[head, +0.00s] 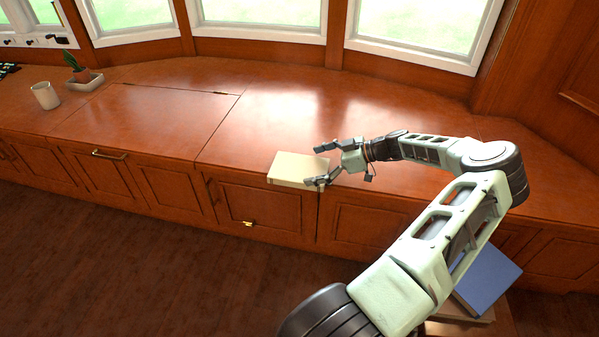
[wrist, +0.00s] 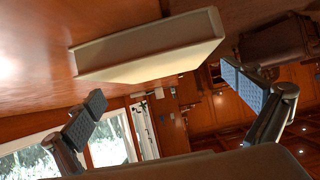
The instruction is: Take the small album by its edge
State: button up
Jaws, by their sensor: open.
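The small album (head: 290,168) is a flat cream book lying on the wooden window seat (head: 240,125), at its front edge and seeming to jut slightly past it. In the wrist view the album (wrist: 150,52) shows its pale cover and page edges ahead of the fingers. My gripper (head: 314,166) is open at the album's right end, one finger farther back and one near the front corner. In the wrist view my gripper (wrist: 165,88) has its two dark pads wide apart, with nothing held between them. Whether a finger touches the album I cannot tell.
A white mug (head: 45,95) and a potted cactus (head: 80,68) in a tray stand far left. A blue book (head: 487,278) lies on a wooden stand at lower right. A brass handle (head: 108,154) sits on the seat's front. The seat left of the album is clear.

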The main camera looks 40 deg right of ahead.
aim_at(298, 167)
jog(key=b+x, duration=0.1)
jog(key=x, duration=0.3)
jog(key=shift+w+a+f, duration=0.2)
jog(key=shift+w, duration=0.1)
jog(key=shift+c, duration=0.6)
jog(key=c, duration=1)
jog(key=shift+r, duration=0.1)
jog(key=shift+c, duration=0.5)
jog(key=shift+r, duration=0.1)
